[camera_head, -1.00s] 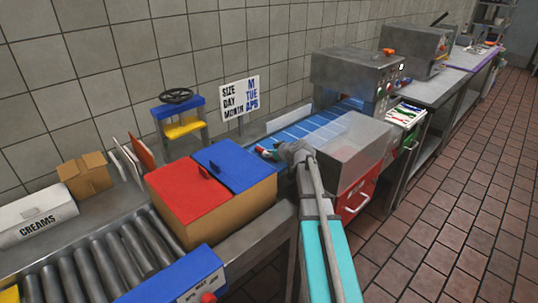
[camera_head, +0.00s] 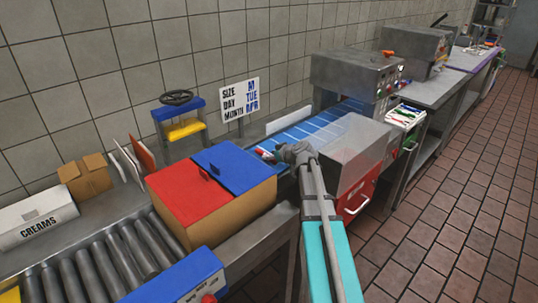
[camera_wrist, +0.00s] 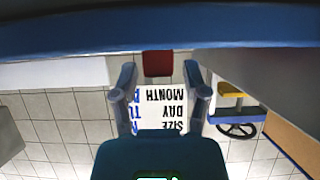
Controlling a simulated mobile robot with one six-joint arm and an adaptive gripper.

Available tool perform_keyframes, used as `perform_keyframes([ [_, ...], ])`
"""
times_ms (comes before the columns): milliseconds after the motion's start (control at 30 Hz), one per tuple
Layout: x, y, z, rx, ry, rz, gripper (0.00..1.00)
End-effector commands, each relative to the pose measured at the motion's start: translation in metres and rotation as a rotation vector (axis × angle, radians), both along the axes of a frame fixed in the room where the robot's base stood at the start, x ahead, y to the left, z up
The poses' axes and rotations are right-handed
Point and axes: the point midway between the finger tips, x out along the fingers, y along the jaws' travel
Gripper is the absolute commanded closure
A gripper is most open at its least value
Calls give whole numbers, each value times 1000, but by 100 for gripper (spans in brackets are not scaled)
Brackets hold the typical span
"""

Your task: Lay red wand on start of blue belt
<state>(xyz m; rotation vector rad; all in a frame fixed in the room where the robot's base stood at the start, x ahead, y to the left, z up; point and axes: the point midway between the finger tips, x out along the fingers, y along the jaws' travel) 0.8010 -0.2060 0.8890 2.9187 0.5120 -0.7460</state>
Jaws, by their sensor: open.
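The blue belt (camera_head: 322,127) runs along the wall toward a grey machine in the head view. My gripper (camera_head: 272,154) is at the near end of the belt, beside the blue-lidded box. A small red piece (camera_head: 262,150), likely the red wand, shows at my fingertips there. In the wrist view my gripper (camera_wrist: 159,76) is open, its two fingers apart. The red piece (camera_wrist: 158,63) sits between the fingertips with a gap on each side, just against a blue band (camera_wrist: 160,30). The rest of it is hidden, and I cannot tell what it rests on.
A box with red (camera_head: 190,190) and blue (camera_head: 233,163) lids stands left of my gripper. A grey metal housing (camera_head: 352,145) stands close on the right. A blue and yellow stand (camera_head: 180,118) is nearby.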

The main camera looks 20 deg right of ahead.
Motion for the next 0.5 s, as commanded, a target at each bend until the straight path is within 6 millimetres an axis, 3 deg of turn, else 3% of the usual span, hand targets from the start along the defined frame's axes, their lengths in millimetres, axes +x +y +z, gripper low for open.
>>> perform_keyframes([
  [500, -69, -23, 43, 0, 0, -1, 41],
])
